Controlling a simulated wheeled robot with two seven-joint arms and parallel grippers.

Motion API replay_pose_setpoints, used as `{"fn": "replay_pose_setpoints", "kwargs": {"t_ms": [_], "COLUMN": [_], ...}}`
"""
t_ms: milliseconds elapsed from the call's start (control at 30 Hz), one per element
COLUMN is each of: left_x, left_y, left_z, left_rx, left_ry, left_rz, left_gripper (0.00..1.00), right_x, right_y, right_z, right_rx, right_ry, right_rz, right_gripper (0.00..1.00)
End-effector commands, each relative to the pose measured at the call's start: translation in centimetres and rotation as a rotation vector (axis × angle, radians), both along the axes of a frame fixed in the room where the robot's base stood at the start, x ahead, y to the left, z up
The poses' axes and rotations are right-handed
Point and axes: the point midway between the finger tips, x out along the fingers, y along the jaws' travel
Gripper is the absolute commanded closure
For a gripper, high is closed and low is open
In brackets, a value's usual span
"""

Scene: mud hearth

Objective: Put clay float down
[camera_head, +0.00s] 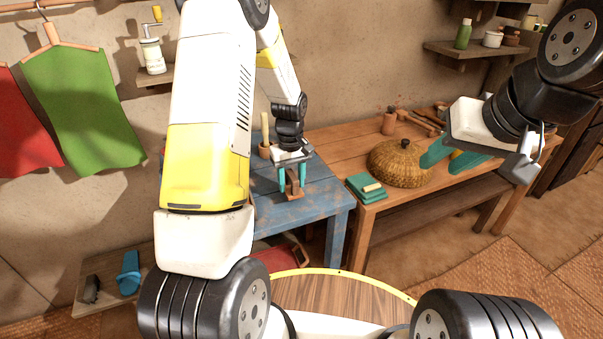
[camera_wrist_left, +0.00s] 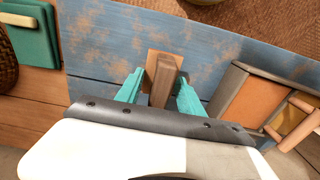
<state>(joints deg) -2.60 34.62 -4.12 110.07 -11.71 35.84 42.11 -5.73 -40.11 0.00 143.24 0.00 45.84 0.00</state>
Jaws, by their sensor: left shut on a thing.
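The clay float (camera_head: 293,196) is a small brown wooden board with an upright handle block. My left gripper (camera_head: 291,183) is shut on its handle, pointing down over the blue worn table (camera_head: 318,197). In the left wrist view the float (camera_wrist_left: 163,84) sits between the teal fingers, with its lighter board showing against the blue top. I cannot tell whether the board touches the table or is slightly above it. My right gripper (camera_head: 455,158) is open, with its teal fingers apart, in front of the wooden bench at the right.
A pot with a wooden tool (camera_head: 265,150) stands at the blue table's back. In the wrist view, a framed box-like item (camera_wrist_left: 247,100) lies right of the float.

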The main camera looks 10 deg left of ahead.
Motion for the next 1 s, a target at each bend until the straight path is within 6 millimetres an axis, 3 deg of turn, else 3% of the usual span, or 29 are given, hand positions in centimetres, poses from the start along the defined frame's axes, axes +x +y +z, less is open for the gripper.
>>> {"fn": "replay_pose_setpoints", "kwargs": {"t_ms": [33, 200, 567, 600, 667, 1000], "left_x": [0.8, 0.6, 0.7, 0.7, 0.7, 0.6], "left_y": [0.0, 0.0, 0.0, 0.0, 0.0, 0.0], "left_z": [-0.1, -2.9, -3.4, -3.3, -3.3, -3.4], "left_rx": [0.000, 0.000, 0.000, 0.001, 0.001, 0.000], "left_ry": [-0.001, 0.004, 0.000, -0.001, -0.001, 0.000], "left_rz": [0.000, -0.001, 0.000, 0.000, 0.000, 0.000], "left_gripper": [0.88, 0.88, 0.88, 0.47, 0.36, 0.33], "right_x": [0.0, 0.0, 0.0, 0.0, 0.0, 0.0], "right_y": [0.0, 0.0, 0.0, 0.0, 0.0, 0.0], "right_z": [0.0, 0.0, 0.0, 0.0, 0.0, 0.0], "right_rx": [0.000, 0.000, 0.000, 0.000, 0.000, 0.000], "right_ry": [0.000, 0.000, 0.000, 0.000, 0.000, 0.000], "right_rz": [0.000, 0.000, 0.000, 0.000, 0.000, 0.000], "right_gripper": [0.64, 0.64, 0.64, 0.64, 0.64, 0.64]}}
